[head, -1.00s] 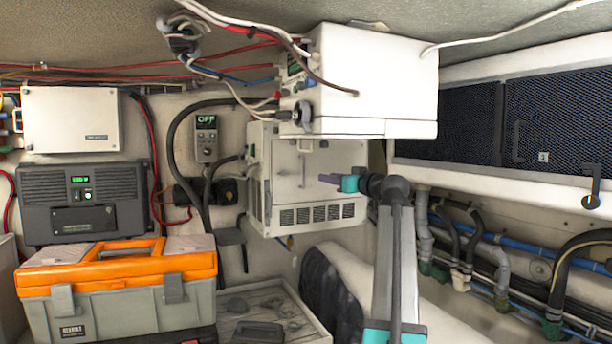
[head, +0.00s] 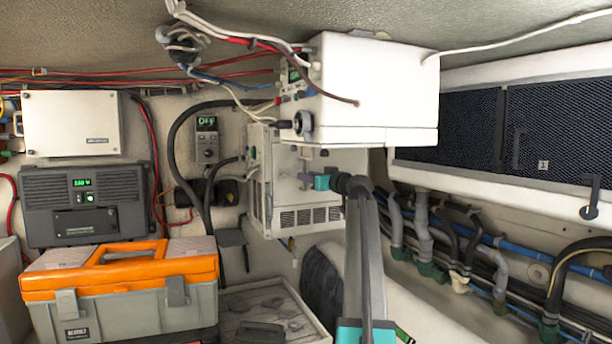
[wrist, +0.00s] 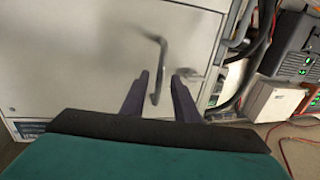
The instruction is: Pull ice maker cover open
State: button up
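The ice maker appears to be the pale box (head: 262,195) under the white unit in the head view. Its flat front cover (head: 335,165) has vent slots along the bottom. In the wrist view the cover (wrist: 70,50) fills the left and middle. A bent, dark metal handle (wrist: 158,50) hangs on it. My gripper (wrist: 161,80) is open, with purple fingers on either side of the handle's lower end. I see no clear contact. In the head view my gripper (head: 306,180) is at the cover, its fingertips partly hard to make out.
A white unit (head: 375,85) with wires overhangs the cover closely. An orange-lidded toolbox (head: 120,290) and a grey crate (head: 260,300) stand lower left. Pipes and hoses (head: 470,240) run at the right below a mesh-fronted cabinet (head: 470,120).

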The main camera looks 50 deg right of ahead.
jog(key=shift+w, duration=0.4)
grip_shut()
jog(key=shift+s+f, duration=0.1)
jog(key=shift+s, duration=0.1)
